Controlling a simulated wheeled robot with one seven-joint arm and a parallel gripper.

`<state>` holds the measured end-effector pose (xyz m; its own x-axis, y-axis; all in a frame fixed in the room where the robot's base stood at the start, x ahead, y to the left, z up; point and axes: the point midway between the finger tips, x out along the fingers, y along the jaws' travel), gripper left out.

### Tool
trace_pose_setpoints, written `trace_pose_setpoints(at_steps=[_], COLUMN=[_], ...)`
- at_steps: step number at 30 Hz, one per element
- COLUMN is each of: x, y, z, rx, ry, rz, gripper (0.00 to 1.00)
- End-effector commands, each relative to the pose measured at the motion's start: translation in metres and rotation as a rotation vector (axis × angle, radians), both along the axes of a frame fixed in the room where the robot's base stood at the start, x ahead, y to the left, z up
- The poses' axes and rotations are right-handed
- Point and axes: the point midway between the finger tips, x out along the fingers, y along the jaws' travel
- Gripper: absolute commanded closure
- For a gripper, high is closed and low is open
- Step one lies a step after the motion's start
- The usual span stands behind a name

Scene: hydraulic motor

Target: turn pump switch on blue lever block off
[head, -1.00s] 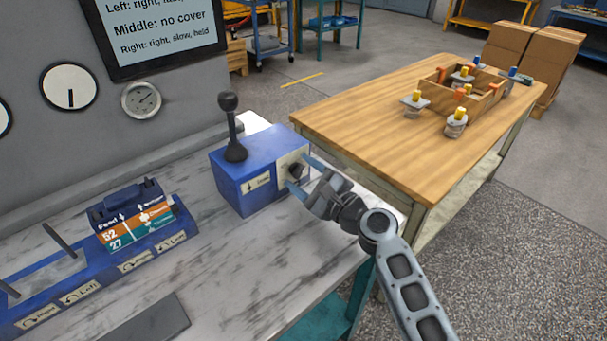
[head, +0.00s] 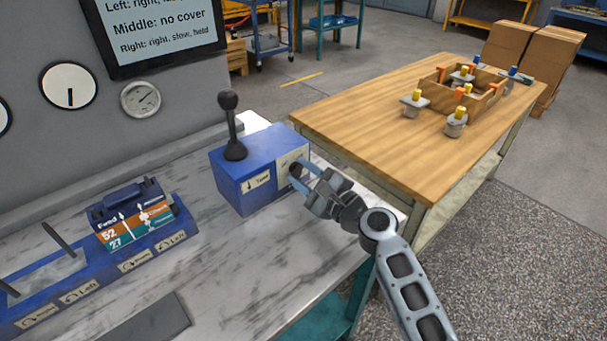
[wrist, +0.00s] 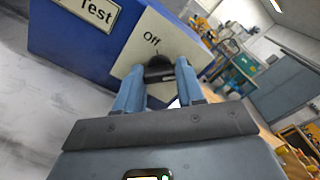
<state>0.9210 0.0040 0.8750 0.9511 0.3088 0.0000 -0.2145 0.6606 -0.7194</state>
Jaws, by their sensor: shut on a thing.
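The blue lever block (head: 245,190) stands on the marble-look bench, with a black ball-topped lever upright on its top. The pump switch, a black rotary knob (wrist: 160,70), sits on a cream plate on the block's right-hand face. The plate reads "Off" above the knob in the wrist view. My gripper (head: 298,178) reaches in from the right, and its two blue fingers are shut on the knob, one on each side. It also shows in the wrist view (wrist: 158,84). The fingers partly hide the knob, and its exact pointing direction is hard to tell.
A blue fixture (head: 95,265) with labels lies on the bench at left, and a dark plate (head: 148,322) at the front. A wooden table (head: 375,130) with a wooden box (head: 490,100) and several parts stands behind my arm. Gauges and a screen are on the wall.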

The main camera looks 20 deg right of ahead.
Motion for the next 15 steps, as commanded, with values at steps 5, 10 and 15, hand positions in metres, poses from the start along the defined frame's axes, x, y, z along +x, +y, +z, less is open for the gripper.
trace_pose_setpoints(at_steps=[5, 10, 15], x=[-0.0004, -0.0004, -0.0004], y=[0.0002, 0.0003, 0.0002], z=[-0.0025, -0.0039, -0.0048], rx=[-0.06, -0.169, -0.314], ry=[-0.02, -0.056, -0.104], rz=[0.001, 0.001, 0.0], gripper=[0.92, 0.92, 0.92])
